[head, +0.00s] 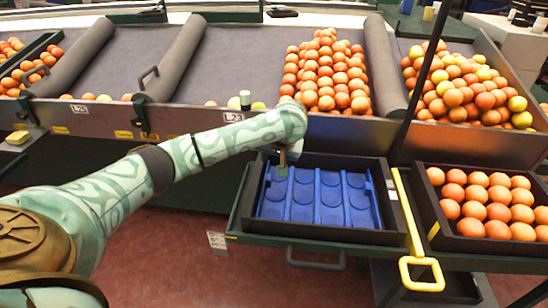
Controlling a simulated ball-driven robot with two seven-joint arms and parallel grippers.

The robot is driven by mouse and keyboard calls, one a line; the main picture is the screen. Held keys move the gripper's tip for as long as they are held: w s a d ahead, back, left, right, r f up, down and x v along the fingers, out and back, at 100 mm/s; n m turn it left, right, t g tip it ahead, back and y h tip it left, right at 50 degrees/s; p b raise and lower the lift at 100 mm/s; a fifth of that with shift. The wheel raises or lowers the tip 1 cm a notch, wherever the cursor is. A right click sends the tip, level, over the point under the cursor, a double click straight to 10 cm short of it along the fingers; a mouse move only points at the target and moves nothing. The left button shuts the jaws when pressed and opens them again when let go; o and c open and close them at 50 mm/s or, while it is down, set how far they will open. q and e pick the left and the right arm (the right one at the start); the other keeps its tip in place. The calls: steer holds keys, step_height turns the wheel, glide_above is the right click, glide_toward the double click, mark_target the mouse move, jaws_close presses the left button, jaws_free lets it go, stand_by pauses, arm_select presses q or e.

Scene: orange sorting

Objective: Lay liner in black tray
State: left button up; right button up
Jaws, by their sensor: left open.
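The black tray (385,228) stands on a shelf below the sorting bench, right of centre in the head view. The blue liner (331,198), with rows of round hollows, lies inside the tray's walls. It looks roughly flat. My left gripper (282,172) is at the liner's far left corner, pointing down, with its jaws open. Whether it touches the liner I cannot tell. My left arm comes in from the left and hides a little of the tray's far left corner. My right gripper is not in view.
A second black tray full of oranges (487,204) stands to the right. A yellow handle (421,273) sticks out between the trays. Sloped bins behind hold piles of oranges (328,73), with a low front wall (345,127). The red floor in front is clear.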

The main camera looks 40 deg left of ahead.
arm_select(q)
steer(key=p+v, duration=1)
steer(key=v, duration=0.2)
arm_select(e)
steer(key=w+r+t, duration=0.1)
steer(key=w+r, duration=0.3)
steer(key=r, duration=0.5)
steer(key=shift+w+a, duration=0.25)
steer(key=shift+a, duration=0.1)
arm_select(q)
steer(key=shift+r, duration=0.1)
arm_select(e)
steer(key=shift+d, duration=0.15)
